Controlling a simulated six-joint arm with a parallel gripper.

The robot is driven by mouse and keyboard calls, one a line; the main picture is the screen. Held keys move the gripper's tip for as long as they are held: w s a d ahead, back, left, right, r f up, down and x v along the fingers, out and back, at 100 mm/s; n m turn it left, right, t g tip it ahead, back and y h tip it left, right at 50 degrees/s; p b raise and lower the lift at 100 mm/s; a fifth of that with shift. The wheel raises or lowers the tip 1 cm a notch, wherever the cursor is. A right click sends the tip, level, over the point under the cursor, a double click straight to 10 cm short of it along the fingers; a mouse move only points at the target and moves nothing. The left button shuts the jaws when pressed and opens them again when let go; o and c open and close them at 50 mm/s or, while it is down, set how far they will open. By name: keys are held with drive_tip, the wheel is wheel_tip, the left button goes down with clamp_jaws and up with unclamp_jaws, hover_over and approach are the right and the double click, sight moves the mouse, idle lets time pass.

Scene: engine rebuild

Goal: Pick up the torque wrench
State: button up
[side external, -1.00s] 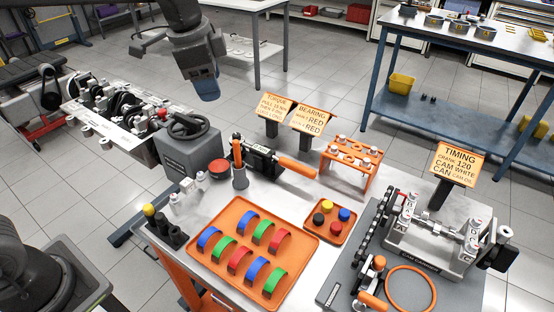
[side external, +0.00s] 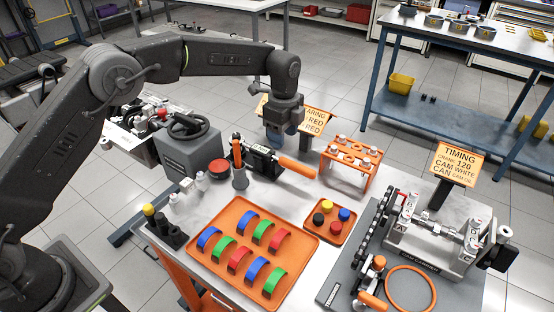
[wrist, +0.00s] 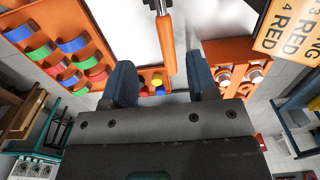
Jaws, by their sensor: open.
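The torque wrench has an orange handle (side external: 297,167) that points to the right, with a dark part at its left end, on the bench behind the orange tray. In the wrist view its orange handle (wrist: 166,50) runs down from the top edge, with its lower end in the gap between my fingers. My gripper (side external: 278,138) is above and behind the wrench, fingers down. The wrist view shows my gripper (wrist: 163,80) open, with nothing held. How far the fingers are above the handle is hard to tell.
Sign plates (side external: 316,122) stand close behind my gripper. An orange rack (side external: 352,155) is to the right, and a grey box with a handwheel (side external: 188,148) is to the left. An orange tray (side external: 226,262) of coloured shells and a small tray (side external: 318,238) are in front.

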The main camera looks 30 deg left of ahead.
sight(285, 158)
drive_tip(key=f, duration=0.9)
drive_tip(key=shift+w+d, duration=0.15)
drive_tip(key=shift+w, duration=0.1)
clamp_jaws()
drive_tip(key=shift+r, duration=0.1)
